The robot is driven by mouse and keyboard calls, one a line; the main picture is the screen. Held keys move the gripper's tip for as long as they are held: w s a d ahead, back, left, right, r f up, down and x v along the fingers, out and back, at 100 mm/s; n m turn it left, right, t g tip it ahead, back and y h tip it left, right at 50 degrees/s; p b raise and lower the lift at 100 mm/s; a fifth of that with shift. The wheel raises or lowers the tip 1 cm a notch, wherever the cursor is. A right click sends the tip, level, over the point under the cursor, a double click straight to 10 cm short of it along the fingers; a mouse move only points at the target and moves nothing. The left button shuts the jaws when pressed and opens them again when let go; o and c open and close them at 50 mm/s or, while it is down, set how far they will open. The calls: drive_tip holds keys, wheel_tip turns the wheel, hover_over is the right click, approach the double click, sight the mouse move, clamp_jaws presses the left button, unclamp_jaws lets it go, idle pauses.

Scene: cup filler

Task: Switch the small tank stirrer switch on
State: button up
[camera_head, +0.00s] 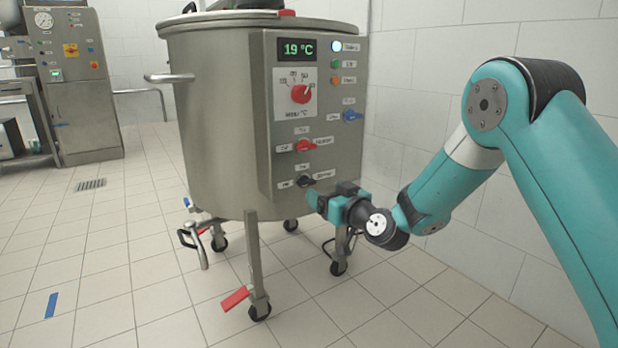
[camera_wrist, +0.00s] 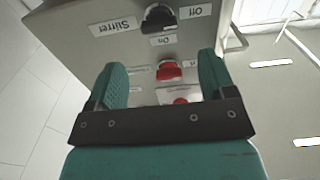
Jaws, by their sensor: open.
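The stirrer switch (camera_head: 305,181) is a small black rotary knob low on the tank's control panel, with an On label above it. In the wrist view the panel appears upside down; the black knob (camera_wrist: 158,18) sits between the Stirrer label (camera_wrist: 114,26) and the Off label (camera_wrist: 195,12). I cannot tell which way the knob points. My gripper (camera_head: 320,199) is open and empty, close to the panel, below and right of the knob in the head view. In the wrist view its fingers (camera_wrist: 162,80) are spread, with the knob beyond their tips.
A red switch (camera_head: 306,146) sits above the black knob, a blue switch (camera_head: 352,115) at the panel's right. A red dial (camera_head: 301,93) and a 19 °C display (camera_head: 297,49) are higher up. The steel tank (camera_head: 215,130) stands on wheels. Tiled floor (camera_head: 90,250) lies open left.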

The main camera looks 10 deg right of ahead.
sight(309, 183)
drive_tip(key=x, duration=0.3)
drive_tip(key=b+x, duration=0.1)
drive_tip(key=x, duration=0.2)
drive_tip(key=shift+w+a+f, duration=0.2)
drive_tip(key=shift+w, duration=0.05)
drive_tip(key=shift+w+a+r, duration=0.1)
drive_tip(key=shift+w+a, duration=0.15)
drive_tip(key=shift+w, duration=0.4)
drive_tip(key=c, duration=0.9)
drive_tip(key=shift+c, duration=0.2)
